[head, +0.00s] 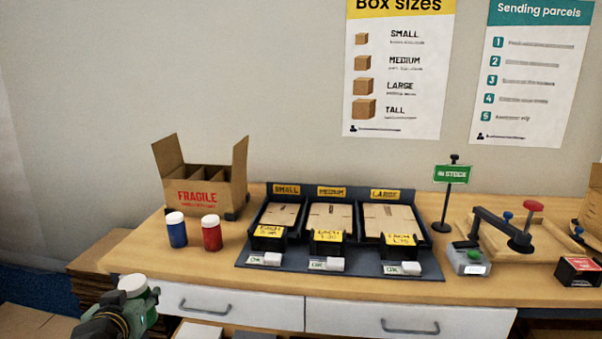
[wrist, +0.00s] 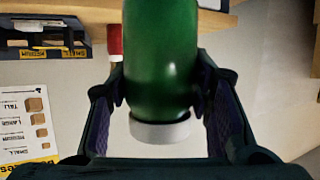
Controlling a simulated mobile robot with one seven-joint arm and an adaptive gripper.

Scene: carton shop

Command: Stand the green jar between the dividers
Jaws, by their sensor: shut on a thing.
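The green jar (wrist: 160,60) with a white lid is between the fingers of my gripper (wrist: 160,88), which is shut on it. In the head view, the jar (head: 146,299) shows at the lower left in my gripper (head: 140,303), in front of the bench edge, its white lid up. The open brown carton marked FRAGILE (head: 205,197) stands at the back left of the bench with its flaps up. The tops of its dividers (head: 208,178) show inside; its floor is hidden. The jar is apart from the carton, nearer to the camera.
A blue jar (head: 176,230) and a red jar (head: 212,233) stand on the bench before the carton. A dark rack (head: 340,275) of flat cartons fills the middle. A sign stand (head: 447,205) and clamp device (head: 505,230) are to the right.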

